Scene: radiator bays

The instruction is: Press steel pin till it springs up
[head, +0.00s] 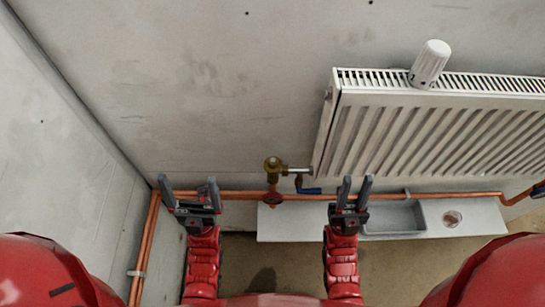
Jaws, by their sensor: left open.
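The brass valve (273,166) stands on the copper pipework left of the radiator, its round end facing up toward me. The steel pin is too small to make out on it. My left gripper (190,194) is open and empty, left of the valve and in front of the wall. My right gripper (354,189) is to the right of the valve, below the radiator's lower left corner. A narrow gap shows between its fingers, with nothing visible in it. Neither gripper touches the valve.
A white ribbed radiator (420,135) hangs on the wall, with a white thermostat head (430,63) lying on its top grille. A blue lever (309,190) sits beside the valve. Copper pipe (450,196) runs along the wall. A grey shelf (300,226) with a recessed tray (394,217) lies below.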

